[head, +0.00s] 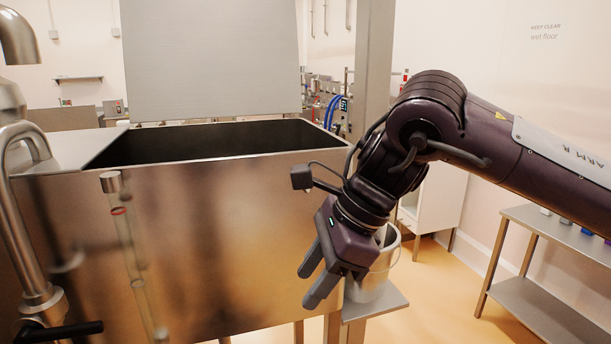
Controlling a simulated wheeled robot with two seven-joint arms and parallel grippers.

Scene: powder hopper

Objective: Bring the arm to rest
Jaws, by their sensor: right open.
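My right arm comes in from the right, bent at the elbow, with its wrist pointing down and left. My right gripper (312,283) is open and empty, with two grey fingers in front of the right end of the steel hopper (215,240). My left gripper is not in view.
A metal bucket (377,277) stands on a small shelf (385,304) behind my right wrist, partly hidden by it. The hopper is open on top, with its lid (210,60) raised. A curved pipe (22,220) stands at left. A steel bench (550,290) is at right.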

